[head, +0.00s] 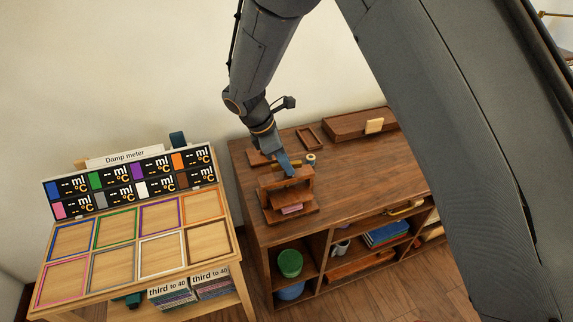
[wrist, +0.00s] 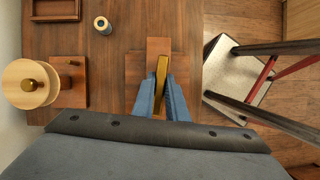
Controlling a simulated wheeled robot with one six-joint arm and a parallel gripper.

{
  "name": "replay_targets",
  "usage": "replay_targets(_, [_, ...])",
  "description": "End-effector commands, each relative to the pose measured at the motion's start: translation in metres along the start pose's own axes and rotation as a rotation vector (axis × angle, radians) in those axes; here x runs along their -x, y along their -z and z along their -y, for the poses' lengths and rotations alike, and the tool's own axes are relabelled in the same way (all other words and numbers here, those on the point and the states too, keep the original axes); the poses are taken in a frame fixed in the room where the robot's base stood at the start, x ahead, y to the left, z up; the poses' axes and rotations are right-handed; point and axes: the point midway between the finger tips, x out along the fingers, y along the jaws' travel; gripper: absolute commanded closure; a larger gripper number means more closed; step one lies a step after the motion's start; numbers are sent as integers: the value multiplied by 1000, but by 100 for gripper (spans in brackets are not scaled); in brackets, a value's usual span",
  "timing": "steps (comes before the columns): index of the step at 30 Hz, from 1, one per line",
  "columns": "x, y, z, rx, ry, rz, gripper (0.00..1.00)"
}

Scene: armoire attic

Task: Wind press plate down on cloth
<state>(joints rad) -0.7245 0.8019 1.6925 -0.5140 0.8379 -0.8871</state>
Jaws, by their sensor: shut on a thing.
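The small wooden press (head: 272,187) stands near the front left corner of the wooden cabinet top. A folded pink cloth (head: 291,209) shows low in its opening; I cannot tell whether the press plate touches it. My gripper (wrist: 161,86) points down over the press with its blue fingers shut on the brass handle (wrist: 161,67) at its top. In the head view my gripper (head: 288,172) hides part of the press top. The press (wrist: 134,68) also shows from above in the wrist view, where the cloth is hidden.
Wooden trays (head: 308,138) stand farther back on the cabinet top (head: 375,170). A table with coloured frames (head: 118,248) and the damp meter (head: 128,180) is at left. A stool-like object (wrist: 238,82) stands right in the wrist view.

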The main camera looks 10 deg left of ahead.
Motion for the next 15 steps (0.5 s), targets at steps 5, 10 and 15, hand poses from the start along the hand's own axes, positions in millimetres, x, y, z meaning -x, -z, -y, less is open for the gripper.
replay_targets(5, [-2, -1, -1, -157, 65, 0, 100])
replay_targets(10, [-1, 0, -1, -306, 127, 0, 100])
replay_targets(15, [-2, -1, -1, -455, 189, 1, 100])
